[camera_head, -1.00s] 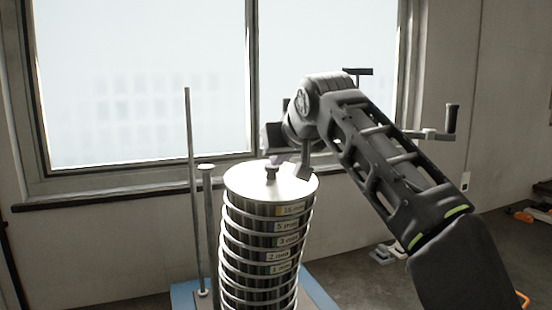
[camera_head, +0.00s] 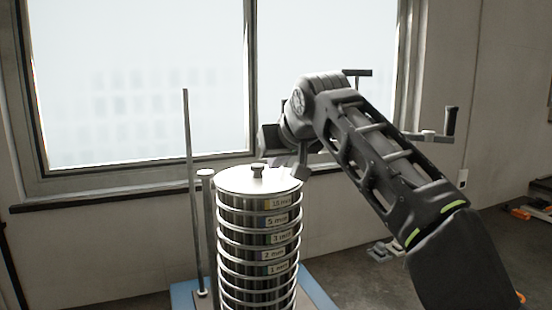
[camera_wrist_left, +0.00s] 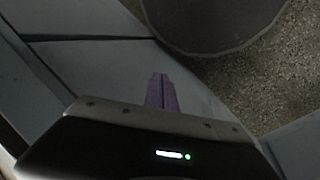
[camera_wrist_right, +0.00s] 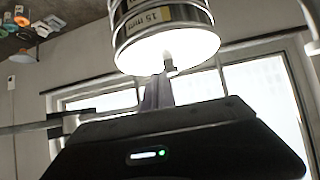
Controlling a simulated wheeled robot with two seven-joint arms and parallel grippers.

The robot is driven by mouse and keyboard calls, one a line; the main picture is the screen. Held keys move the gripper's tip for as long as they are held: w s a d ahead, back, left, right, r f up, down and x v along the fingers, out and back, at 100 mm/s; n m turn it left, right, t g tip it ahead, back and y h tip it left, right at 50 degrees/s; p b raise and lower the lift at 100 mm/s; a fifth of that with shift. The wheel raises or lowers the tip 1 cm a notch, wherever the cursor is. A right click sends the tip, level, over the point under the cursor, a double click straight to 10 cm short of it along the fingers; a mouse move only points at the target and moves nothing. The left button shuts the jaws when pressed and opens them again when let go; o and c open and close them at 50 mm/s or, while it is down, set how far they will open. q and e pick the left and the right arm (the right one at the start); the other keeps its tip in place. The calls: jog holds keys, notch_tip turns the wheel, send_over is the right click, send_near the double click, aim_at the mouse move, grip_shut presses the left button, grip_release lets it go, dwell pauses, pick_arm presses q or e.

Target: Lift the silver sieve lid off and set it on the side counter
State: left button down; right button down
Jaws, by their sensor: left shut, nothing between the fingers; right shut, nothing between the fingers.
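The silver sieve lid (camera_head: 240,181) is a round, shiny disc with a small dark knob (camera_head: 258,171), on top of the sieve stack (camera_head: 257,240). It also shows in the right wrist view (camera_wrist_right: 188,46).
Two upright rods (camera_head: 189,200) stand left of the stack, on a blue base (camera_head: 183,296). The window and sill (camera_head: 100,192) are behind.

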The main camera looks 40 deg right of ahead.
jog(key=s+a+b, duration=0.3)
jog(key=s+a, duration=0.1)
jog(key=s, duration=0.6)
jog(key=shift+s, duration=0.25)
jog(key=shift+w, duration=0.1)
